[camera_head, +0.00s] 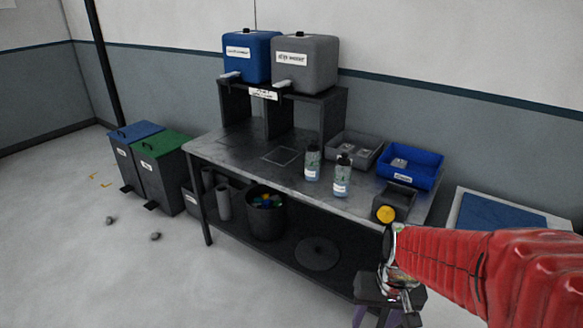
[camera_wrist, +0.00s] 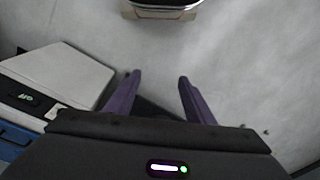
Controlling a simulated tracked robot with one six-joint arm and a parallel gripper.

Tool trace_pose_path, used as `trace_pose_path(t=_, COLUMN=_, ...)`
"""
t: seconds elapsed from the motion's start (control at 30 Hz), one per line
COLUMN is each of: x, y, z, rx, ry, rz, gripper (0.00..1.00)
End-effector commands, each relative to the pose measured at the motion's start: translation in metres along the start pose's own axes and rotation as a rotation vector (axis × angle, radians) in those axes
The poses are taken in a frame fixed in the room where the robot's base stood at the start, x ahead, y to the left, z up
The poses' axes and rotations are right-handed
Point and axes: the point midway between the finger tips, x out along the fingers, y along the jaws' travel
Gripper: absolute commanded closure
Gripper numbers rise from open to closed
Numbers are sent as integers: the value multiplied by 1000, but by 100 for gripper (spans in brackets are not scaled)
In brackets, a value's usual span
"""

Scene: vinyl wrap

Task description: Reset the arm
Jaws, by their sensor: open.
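My gripper (camera_head: 371,318) hangs at the bottom right of the head view, in front of the workbench. Its red-sleeved arm reaches in from the right edge. In the wrist view my gripper (camera_wrist: 159,76) shows two purple fingers spread apart with nothing between them, above the pale floor. In the head view the fingertips are partly cut off by the lower edge.
The workbench (camera_head: 235,150) holds two bottles (camera_head: 312,163), a grey tray (camera_head: 353,150), a blue tray (camera_head: 411,165) and a shelf with blue (camera_head: 250,60) and grey (camera_head: 305,65) containers. Blue and green bins (camera_head: 160,170) stand left.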

Motion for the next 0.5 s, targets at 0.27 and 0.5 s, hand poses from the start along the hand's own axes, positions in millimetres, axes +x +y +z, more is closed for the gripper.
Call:
trace_pose_path(t=0.27, x=-45, y=-3, z=30, rx=-31, ry=52, rz=21, gripper=51)
trace_pose_path(t=0.5, x=-78, y=-6, z=47, rx=-69, ry=139, rz=34, gripper=51)
